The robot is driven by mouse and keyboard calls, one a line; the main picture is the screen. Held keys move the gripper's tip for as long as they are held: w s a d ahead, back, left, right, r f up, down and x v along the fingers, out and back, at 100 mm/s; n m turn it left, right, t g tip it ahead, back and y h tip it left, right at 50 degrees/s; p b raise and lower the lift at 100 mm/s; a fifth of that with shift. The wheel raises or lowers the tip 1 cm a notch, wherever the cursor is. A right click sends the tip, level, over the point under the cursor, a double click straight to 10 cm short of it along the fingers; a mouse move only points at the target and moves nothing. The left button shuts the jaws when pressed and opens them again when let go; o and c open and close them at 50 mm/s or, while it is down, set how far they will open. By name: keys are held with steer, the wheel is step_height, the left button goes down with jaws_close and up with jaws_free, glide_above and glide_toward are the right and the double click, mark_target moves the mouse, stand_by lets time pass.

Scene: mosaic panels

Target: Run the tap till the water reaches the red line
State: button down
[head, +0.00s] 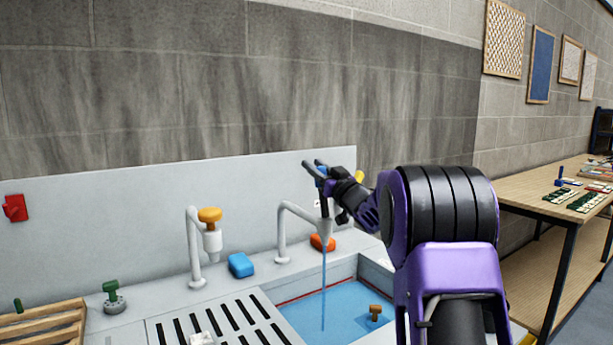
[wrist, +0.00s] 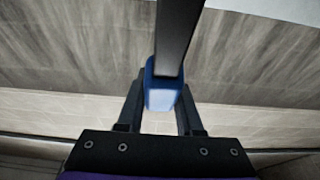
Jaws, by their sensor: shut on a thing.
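The white tap (head: 284,232) at the right of the sink unit has a thin blue stream of water (head: 323,280) running from its spout. The stream falls into the basin, where blue water (head: 345,312) stands. The red line (head: 303,295) shows along the basin's inner wall, just above the water at the left and back. My gripper (head: 319,172) is at the top of this tap, shut on its blue handle. The wrist view shows the blue handle (wrist: 162,95) between the fingers, with a dark bar across it. My arm hides the basin's right part.
A second tap (head: 193,245) with an orange knob stands left. A brown-topped plug (head: 375,312) shows in the basin. A workbench (head: 545,185) stands at right.

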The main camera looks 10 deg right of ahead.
steer(key=shift+s+d+r+t+b, duration=0.15)
steer(key=shift+s+r+t+b, duration=0.05)
steer(key=shift+s+t+b, duration=0.35)
steer(key=shift+w, duration=0.1)
steer(key=c, duration=0.6)
jaws_free()
steer(key=shift+o, duration=0.2)
steer(key=v, duration=1.7)
steer(key=shift+s+d+b, duration=0.2)
steer(key=shift+s+b, duration=0.05)
steer(key=shift+b, duration=0.2)
steer(key=shift+c, duration=0.3)
